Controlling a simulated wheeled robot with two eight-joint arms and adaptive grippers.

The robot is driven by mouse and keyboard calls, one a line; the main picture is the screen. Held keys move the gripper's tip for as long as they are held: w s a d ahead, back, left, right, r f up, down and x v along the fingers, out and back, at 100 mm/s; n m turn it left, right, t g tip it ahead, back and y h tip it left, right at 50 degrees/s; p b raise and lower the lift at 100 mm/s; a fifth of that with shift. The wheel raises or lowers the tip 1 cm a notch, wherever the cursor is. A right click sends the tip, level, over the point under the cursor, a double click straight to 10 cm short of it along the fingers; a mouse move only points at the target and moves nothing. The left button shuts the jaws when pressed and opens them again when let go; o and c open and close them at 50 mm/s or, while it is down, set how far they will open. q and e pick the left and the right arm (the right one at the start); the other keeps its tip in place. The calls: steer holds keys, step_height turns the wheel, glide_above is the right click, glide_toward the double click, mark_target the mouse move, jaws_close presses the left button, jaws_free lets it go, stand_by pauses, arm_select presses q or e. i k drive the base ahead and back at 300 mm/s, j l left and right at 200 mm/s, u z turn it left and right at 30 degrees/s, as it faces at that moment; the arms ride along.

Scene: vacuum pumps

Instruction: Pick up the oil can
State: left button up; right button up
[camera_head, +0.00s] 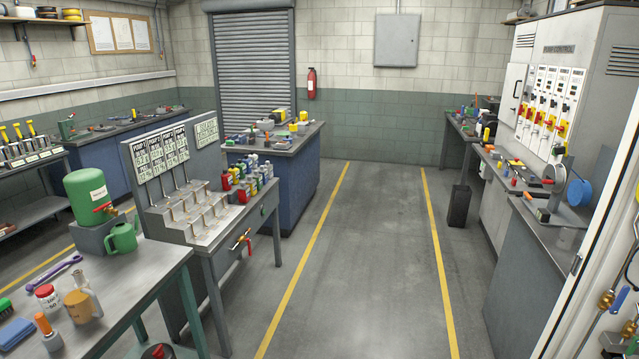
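Neither of my grippers is in view. A small green can (123,238) with a handle stands upright on the grey bench at the left. It looks like the oil can, though no label on it is readable. It stands just right of a larger green drum (92,197) with a red tap, which rests on a grey block. Nothing holds the green can.
The floor between the yellow lines is clear.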

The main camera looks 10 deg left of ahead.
mark_target(122, 234)
steer(key=i+j+u, duration=0.2)
steer(key=i, duration=0.4)
steer(key=i+l+u, duration=0.2)
steer(key=i, duration=0.35)
steer(key=i+u, duration=0.2)
steer(key=i, duration=0.4)
steer(key=i+l+u, duration=0.15)
steer(key=i, duration=0.4)
steer(key=i+u, duration=0.4)
steer(key=i+l+u, duration=0.2)
steer(key=u, duration=0.2)
steer(key=i+l+u, duration=1)
steer(key=u, duration=0.15)
steer(key=i+l+u, duration=0.15)
steer(key=l+u, duration=0.2)
